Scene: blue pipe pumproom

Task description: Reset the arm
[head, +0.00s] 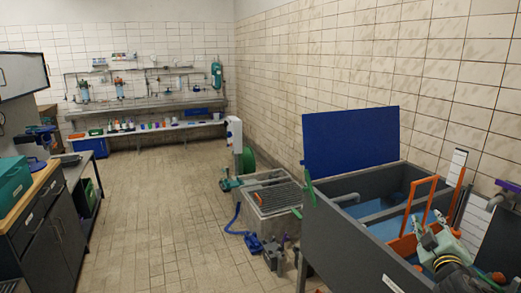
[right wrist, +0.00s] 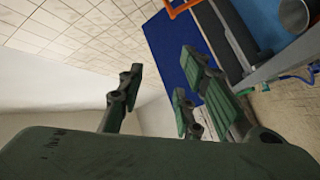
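My right gripper (head: 430,237) shows at the lower right of the head view, over the grey bin with the blue inside. In the right wrist view its green-grey fingers (right wrist: 158,90) stand well apart, one on the left and two on the right. The space between them is empty, with wall and blue panel behind. My right arm's dark wrist is at the bottom right edge of the head view. My left gripper is not in view.
The grey bin (head: 345,235) has a raised blue panel (head: 350,140) at its far end. Orange bars (head: 418,205) stand close to my right gripper. A grated grey box (head: 270,195) lies beyond. A wooden-topped cabinet (head: 42,185) stands left; the middle floor is clear.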

